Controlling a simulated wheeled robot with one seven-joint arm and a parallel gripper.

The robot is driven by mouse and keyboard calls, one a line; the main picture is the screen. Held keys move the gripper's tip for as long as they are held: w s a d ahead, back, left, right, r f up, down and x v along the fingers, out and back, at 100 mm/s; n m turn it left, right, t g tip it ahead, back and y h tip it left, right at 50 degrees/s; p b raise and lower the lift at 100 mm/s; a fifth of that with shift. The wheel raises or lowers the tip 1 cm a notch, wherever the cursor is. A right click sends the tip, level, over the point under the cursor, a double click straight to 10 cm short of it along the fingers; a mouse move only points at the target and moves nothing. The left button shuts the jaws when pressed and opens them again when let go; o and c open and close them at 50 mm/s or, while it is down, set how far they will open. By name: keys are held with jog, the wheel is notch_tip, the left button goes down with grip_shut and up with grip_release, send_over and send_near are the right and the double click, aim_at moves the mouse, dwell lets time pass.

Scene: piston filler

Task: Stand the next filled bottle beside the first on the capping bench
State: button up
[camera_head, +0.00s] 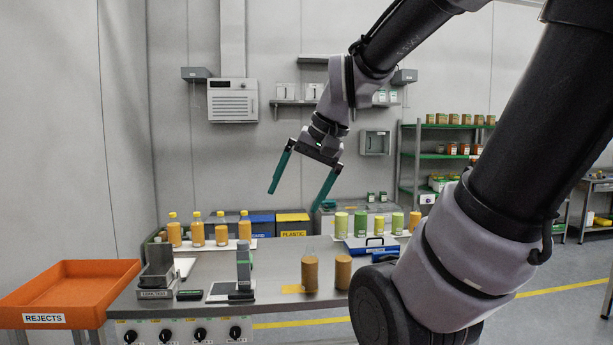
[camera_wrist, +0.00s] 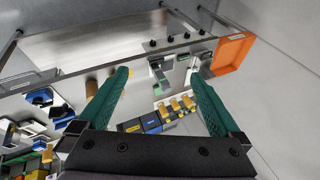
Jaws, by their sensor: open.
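My gripper (camera_head: 294,199) is open and empty, raised high above the steel bench (camera_head: 225,270). In the wrist view its green fingers (camera_wrist: 158,75) are spread wide with nothing between the tips. Two orange-brown cylindrical containers stand upright side by side near the bench's front edge, a left one (camera_head: 310,273) and a right one (camera_head: 343,272), with a small gap between. Several yellow bottles (camera_head: 197,232) with yellow tops stand in a row at the back left; they also show in the wrist view (camera_wrist: 175,107). I cannot tell which is the first bottle.
An orange rejects bin (camera_head: 70,285) sits left of the bench. A dark fixture (camera_head: 157,268) and a grey upright device (camera_head: 244,268) stand on its left half. Green and yellow containers (camera_head: 341,224) and a blue-topped item (camera_head: 371,244) are at the back right.

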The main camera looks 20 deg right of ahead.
jog(key=shift+s+d+r+n+t+h, duration=0.15)
jog(key=shift+s+d+r+t, duration=0.15)
jog(key=shift+r, duration=0.2)
jog(key=shift+s+d+r+n+t+h, duration=0.15)
jog(key=shift+r+n+t+h, duration=0.05)
jog(key=shift+r+t, duration=0.3)
jog(key=shift+s+d+r+n+t+h, duration=0.2)
jog(key=shift+s+r+t, duration=0.1)
jog(key=shift+r, duration=0.25)
